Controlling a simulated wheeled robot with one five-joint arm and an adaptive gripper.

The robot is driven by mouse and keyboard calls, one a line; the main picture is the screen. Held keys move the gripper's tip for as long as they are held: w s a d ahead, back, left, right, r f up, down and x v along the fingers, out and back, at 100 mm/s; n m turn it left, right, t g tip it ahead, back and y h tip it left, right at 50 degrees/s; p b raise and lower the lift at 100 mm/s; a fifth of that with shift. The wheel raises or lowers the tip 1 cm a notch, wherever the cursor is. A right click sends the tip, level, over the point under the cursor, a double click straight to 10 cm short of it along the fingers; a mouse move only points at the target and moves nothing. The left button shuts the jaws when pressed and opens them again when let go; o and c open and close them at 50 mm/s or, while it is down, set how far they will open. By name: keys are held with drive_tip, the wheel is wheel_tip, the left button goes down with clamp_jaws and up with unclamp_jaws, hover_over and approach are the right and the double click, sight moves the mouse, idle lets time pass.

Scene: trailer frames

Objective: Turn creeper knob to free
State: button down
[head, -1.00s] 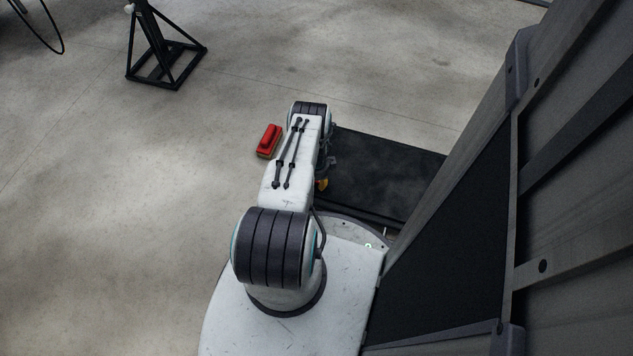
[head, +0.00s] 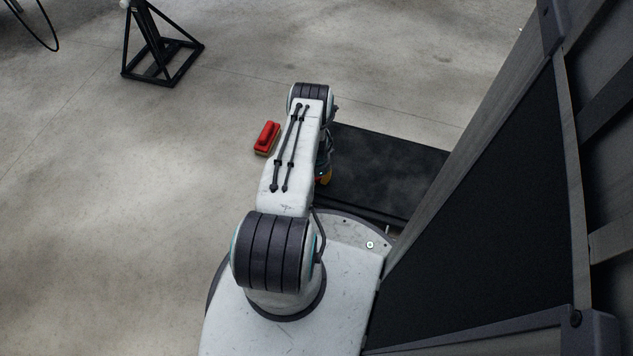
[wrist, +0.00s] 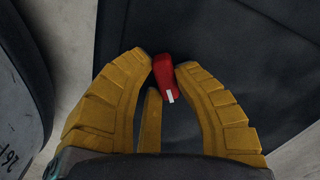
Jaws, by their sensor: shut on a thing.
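The creeper (head: 375,175) is a flat black board on the floor, partly under the trailer side. In the wrist view, its dark surface (wrist: 215,50) fills most of the picture. The red knob (wrist: 164,72) has a white mark on its near end, which points down and slightly right in the picture. My gripper (wrist: 161,76) has yellow ribbed fingers and is shut on the knob, with fingertips on both sides of it. In the head view my arm hides the knob and most of the gripper. No lettering by the knob is readable.
A red block with a handle (head: 266,138) lies on the floor left of my arm. A black stand (head: 160,50) is at the upper left. The trailer side (head: 500,200) rises close on the right.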

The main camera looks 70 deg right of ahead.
drive_tip(key=n+b, duration=0.1)
drive_tip(key=n, duration=0.2)
drive_tip(key=n+b, duration=0.2)
drive_tip(key=shift+s+a+f+n, duration=0.1)
drive_tip(key=shift+f+n, duration=0.1)
drive_tip(key=shift+n, duration=0.2)
drive_tip(key=n+b, duration=0.2)
drive_tip(key=n, duration=0.3)
drive_tip(key=shift+r, duration=0.1)
drive_tip(key=shift+n, duration=0.3)
drive_tip(key=c, duration=0.9)
unclamp_jaws()
drive_tip(key=shift+d, duration=0.2)
drive_tip(key=shift+c, duration=0.2)
drive_tip(key=shift+r, duration=0.1)
wheel_tip(320, 180, up, 12)
